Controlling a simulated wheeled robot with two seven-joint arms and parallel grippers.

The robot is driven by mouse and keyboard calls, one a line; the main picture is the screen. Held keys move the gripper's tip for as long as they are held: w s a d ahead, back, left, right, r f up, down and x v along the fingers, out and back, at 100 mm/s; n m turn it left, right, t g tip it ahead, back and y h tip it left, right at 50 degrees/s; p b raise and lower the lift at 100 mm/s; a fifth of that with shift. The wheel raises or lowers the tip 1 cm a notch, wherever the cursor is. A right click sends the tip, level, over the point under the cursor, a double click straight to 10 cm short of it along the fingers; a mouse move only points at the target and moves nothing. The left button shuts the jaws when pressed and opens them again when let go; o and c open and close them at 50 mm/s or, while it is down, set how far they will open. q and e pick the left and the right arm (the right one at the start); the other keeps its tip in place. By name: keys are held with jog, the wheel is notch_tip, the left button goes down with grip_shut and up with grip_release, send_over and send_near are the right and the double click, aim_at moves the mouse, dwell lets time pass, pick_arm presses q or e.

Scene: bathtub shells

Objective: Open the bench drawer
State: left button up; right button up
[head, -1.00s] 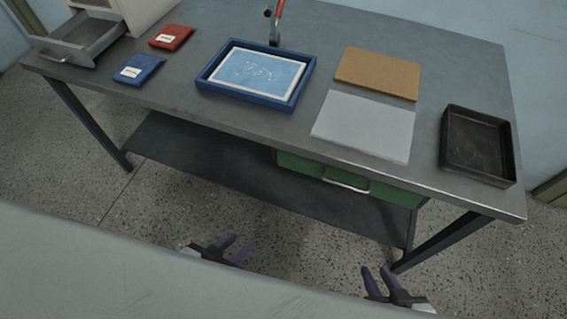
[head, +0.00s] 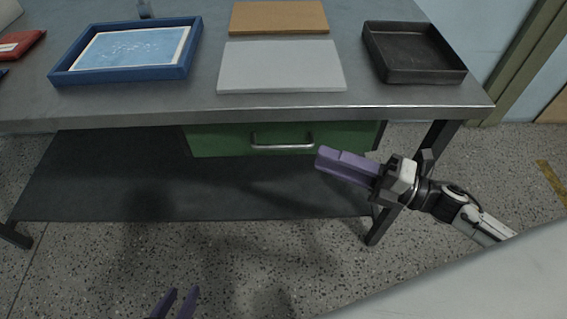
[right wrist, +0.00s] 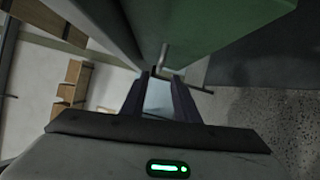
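The bench drawer (head: 217,140) has a green front and hangs under the bench top, apparently shut. Its silver bar handle (head: 283,146) is in the middle of the front. My right gripper (head: 318,160) is just right of the handle and a little lower in the head view. In the right wrist view the green drawer front (right wrist: 215,25) fills the top, and the handle (right wrist: 164,55) shows just beyond the open fingers (right wrist: 160,82). The fingers appear empty and apart from the handle. My left gripper (head: 178,300) is open and empty at the bottom edge, partly out of view.
On the grey bench (head: 400,97) stand a blue tray (head: 122,78) with a picture, a pale grey board (head: 282,68), a brown board (head: 278,17) and a dark tray (head: 425,76). A bench leg (head: 385,220) is behind my right arm. A dark shelf (head: 90,180) is below.

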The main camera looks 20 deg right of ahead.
aim_at(284, 145)
jog(key=shift+n, duration=0.5)
jog(key=x, duration=1)
jog(key=shift+s+a, duration=0.15)
jog(key=shift+a, duration=0.1)
grip_shut()
